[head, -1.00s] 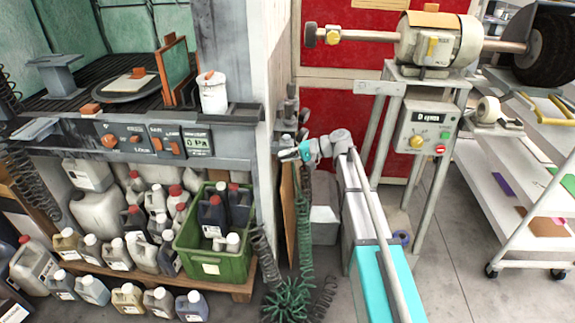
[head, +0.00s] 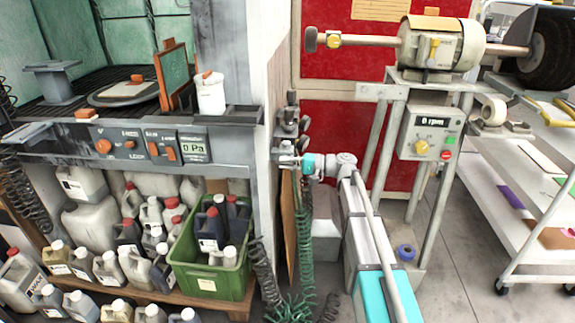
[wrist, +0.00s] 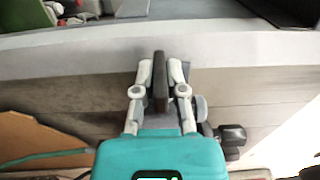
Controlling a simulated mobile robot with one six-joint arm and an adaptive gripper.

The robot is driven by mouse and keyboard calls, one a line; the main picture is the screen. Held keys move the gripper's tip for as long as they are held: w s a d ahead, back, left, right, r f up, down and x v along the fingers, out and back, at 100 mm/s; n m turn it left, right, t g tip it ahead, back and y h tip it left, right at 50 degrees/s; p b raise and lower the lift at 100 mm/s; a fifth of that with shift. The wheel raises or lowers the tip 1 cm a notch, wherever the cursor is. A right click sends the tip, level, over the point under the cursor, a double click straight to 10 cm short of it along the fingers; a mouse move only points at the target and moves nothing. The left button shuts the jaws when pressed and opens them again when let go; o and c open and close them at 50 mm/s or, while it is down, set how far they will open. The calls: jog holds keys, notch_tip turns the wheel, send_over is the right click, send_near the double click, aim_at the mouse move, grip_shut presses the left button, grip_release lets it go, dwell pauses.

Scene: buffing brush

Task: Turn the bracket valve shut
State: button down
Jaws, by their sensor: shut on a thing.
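The bracket valve's dark flat lever (wrist: 160,82) stands upright between my fingertips in the wrist view. My gripper (wrist: 161,80) is shut on it, one pale finger at each side. In the head view my gripper (head: 287,161) reaches left to the valve fittings (head: 284,144) on the edge of the pale wall. The lever is too small and covered there to make out its angle. A dark knob (wrist: 232,134) shows to the right below my gripper in the wrist view.
The bench control panel (head: 140,145) and green crate (head: 210,281) are left of my gripper. Green coiled hoses (head: 304,235) hang below it. The motor stand (head: 425,190) is close on the right, with a shelf cart (head: 510,195) beyond.

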jog(key=c, duration=0.7)
grip_release()
jog(key=shift+d, duration=0.1)
jog(key=d, duration=1.1)
jog(key=shift+s+d, duration=0.2)
jog(key=shift+d, duration=0.2)
jog(key=shift+f, duration=0.1)
